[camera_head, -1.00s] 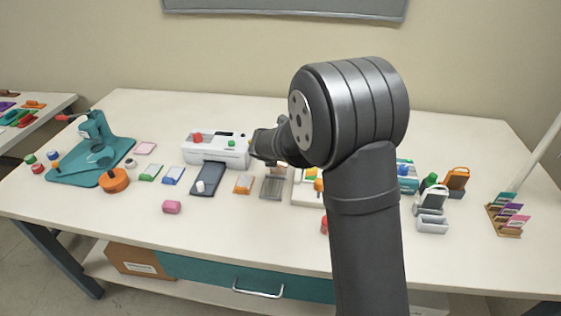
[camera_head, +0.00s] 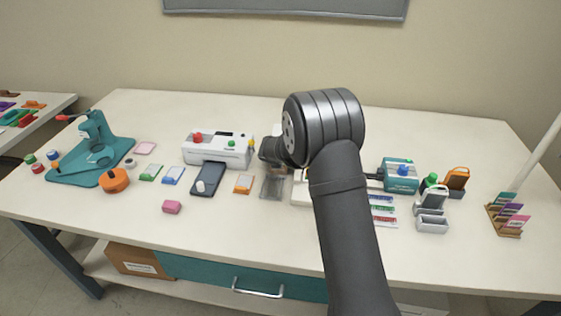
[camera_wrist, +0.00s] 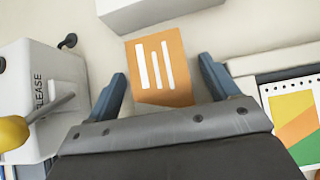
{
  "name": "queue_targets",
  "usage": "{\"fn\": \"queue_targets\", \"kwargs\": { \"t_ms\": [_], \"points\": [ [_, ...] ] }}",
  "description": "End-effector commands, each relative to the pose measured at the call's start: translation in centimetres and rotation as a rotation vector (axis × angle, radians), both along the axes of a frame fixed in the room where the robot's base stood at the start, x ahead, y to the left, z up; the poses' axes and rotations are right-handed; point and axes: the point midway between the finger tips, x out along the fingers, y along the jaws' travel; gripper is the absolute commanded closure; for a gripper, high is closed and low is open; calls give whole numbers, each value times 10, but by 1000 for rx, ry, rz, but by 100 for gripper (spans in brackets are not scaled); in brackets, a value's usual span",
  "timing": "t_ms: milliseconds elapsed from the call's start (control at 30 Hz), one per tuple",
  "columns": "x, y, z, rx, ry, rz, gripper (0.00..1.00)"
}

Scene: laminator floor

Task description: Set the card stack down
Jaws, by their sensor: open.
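An orange card stack (camera_wrist: 160,66) with white stripes on top shows in the wrist view, between and just beyond my fingertips. It appears to lie flat on the pale table, with gaps to both fingers. My gripper (camera_wrist: 163,78) is open around its near end. In the head view my arm hides the fingertips and this stack; only my wrist (camera_head: 272,149) shows, just right of the white laminator (camera_head: 217,150). The laminator's end (camera_wrist: 38,85), with a release lever and yellow knob, is close to my left finger.
A white block (camera_wrist: 150,8) stands beyond the stack. A tray with a coloured sheet (camera_wrist: 296,112) is at right. A teal device (camera_head: 401,176) is right of my arm.

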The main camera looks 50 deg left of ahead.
Motion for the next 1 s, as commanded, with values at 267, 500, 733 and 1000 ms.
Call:
{"fn": "queue_targets", "kwargs": {
  "t_ms": [267, 500, 733, 1000],
  "points": [
    [2, 2, -3, 1, 0, -1, 20],
    [2, 2, -3, 0, 0, 0, 61],
    [2, 2, -2, 2, 0, 0, 77],
    [2, 2, 9, 4, -1, -1, 77]
  ]
}}
